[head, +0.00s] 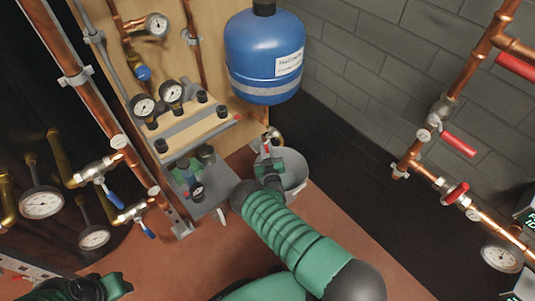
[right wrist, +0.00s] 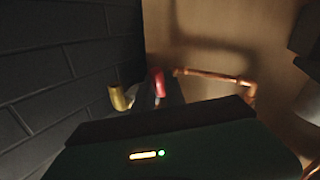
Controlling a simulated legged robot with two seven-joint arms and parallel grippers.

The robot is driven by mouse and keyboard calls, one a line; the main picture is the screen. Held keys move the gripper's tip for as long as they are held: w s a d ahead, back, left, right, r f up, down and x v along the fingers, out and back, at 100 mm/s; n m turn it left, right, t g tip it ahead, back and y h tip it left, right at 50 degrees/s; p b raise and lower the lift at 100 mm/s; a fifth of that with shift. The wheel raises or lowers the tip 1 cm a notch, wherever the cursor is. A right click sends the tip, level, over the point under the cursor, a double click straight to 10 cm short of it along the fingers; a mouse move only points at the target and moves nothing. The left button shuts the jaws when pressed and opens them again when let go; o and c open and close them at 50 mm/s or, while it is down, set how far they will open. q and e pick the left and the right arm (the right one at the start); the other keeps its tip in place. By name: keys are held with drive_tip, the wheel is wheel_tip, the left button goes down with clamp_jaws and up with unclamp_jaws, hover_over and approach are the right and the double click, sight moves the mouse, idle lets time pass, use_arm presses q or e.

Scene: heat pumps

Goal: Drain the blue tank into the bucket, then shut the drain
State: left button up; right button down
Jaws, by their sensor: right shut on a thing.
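The blue tank (head: 264,55) with a white label hangs on the wooden panel in the head view. Below it is a brass drain tap (head: 276,137) with a red handle (head: 266,149). The grey bucket (head: 294,178) stands on the floor under the tap, partly hidden by my right arm. My right gripper (head: 267,160) is at the tap, shut on the red handle, which also shows in the right wrist view (right wrist: 156,82) beside the brass spout (right wrist: 121,97). No water stream can be made out. My left arm's green end (head: 95,288) is at the bottom left; its fingers are unclear.
A panel shelf with gauges (head: 172,93) stands left of the tap, with a grey lower shelf (head: 207,193). Copper pipes with valves and gauges line the left and right sides. A copper pipe (right wrist: 215,76) runs near my right gripper. Reddish floor lies open in front.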

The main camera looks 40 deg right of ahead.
use_arm(q)
drive_tip(key=s+b+x, duration=0.1)
drive_tip(key=b+x, duration=0.5)
drive_tip(key=x, duration=0.1)
drive_tip(key=shift+s+f+b, duration=0.3)
drive_tip(key=shift+f+b, duration=0.05)
drive_tip(key=shift+f, duration=0.2)
use_arm(e)
drive_tip(key=shift+w+a+f+m+t+h, duration=0.1)
drive_tip(key=shift+w+f+m+t+h, duration=0.15)
drive_tip(key=shift+m+t+h, duration=0.45)
drive_tip(key=shift+w+a+f+m+t+h, duration=0.1)
drive_tip(key=shift+w+m+t+h, duration=0.35)
drive_tip(key=shift+m+t, duration=0.3)
drive_tip(key=shift+s, duration=0.1)
drive_tip(key=c, duration=1.4)
unclamp_jaws()
drive_tip(key=shift+d+r, duration=0.1)
drive_tip(key=shift+r, duration=0.05)
